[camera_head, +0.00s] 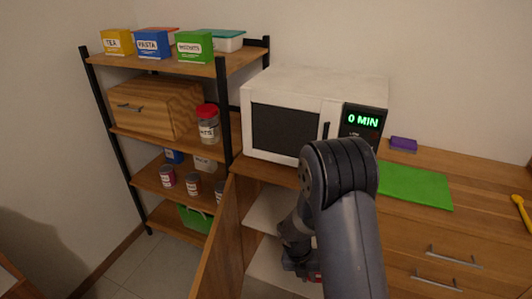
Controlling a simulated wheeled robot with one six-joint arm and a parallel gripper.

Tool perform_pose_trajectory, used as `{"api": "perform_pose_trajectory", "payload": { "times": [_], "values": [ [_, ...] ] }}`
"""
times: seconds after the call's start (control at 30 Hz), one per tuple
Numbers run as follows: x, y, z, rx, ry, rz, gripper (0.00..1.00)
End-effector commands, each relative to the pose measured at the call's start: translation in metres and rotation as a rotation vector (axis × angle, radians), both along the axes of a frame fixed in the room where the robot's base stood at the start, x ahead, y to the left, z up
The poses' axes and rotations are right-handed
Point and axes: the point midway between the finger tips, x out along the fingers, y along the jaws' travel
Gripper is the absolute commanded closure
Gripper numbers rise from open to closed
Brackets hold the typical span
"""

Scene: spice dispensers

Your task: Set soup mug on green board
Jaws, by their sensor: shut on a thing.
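The green board (414,186) lies flat on the wooden counter, right of the microwave, with its visible top bare. My gripper (304,274) is low in front of the open cabinet below the microwave, well below and left of the board. It is shut on a red thing (316,279), of which only a small patch shows. My own arm hides most of the gripper and this thing, so I cannot tell whether it is the soup mug. No other mug is clearly seen.
A white microwave (315,115) reading 0 MIN stands on the counter (475,220). An open cabinet door (215,245) sticks out left of my arm. A purple block (403,144) lies behind the board, a yellow utensil (522,212) at right. A shelf rack (170,70) stands left.

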Motion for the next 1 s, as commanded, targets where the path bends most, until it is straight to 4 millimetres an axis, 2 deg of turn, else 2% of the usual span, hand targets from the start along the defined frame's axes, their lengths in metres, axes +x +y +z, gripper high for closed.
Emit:
{"api": "perform_pose_trajectory", "payload": {
  "times": [0.03,0.4,1.0],
  "values": [
    [0.002,-0.005,0.008,0.000,-0.001,-0.123,1.00],
    [0.003,-0.026,0.042,-0.001,0.001,-1.057,1.00],
    [0.016,-0.030,0.103,0.002,0.002,-2.414,1.00]
  ]
}}
